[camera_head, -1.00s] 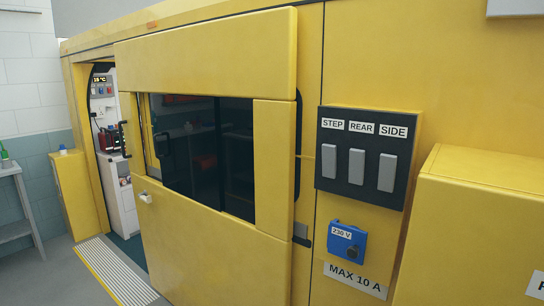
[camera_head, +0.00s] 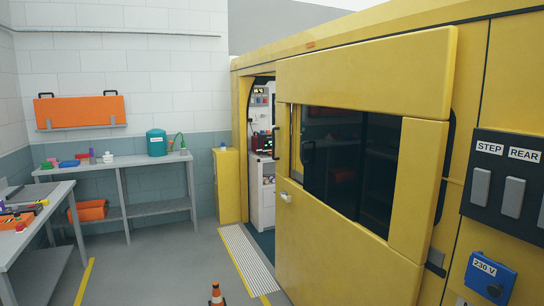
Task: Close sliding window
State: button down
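The dark sliding window (camera_head: 345,165) is set in the yellow sliding door (camera_head: 340,250) of the vehicle, right of the picture's middle. A small dark handle (camera_head: 308,152) shows near the window's left side. A narrow, lighter strip lies left of that handle, between the dark glass and the opening's left edge; I cannot tell for sure whether it is an open gap. A vertical seam divides the dark glass. My gripper is not in view.
The door stands partly open; a lit interior shows at its left, above a step plate (camera_head: 247,258). A black door handle (camera_head: 276,143) sits on its left edge. Workbenches (camera_head: 130,168) line the left. The floor between is clear.

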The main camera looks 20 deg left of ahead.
aim_at(332, 144)
jog(key=u, duration=1)
jog(key=i, duration=3.45)
jog(key=z, duration=0.2)
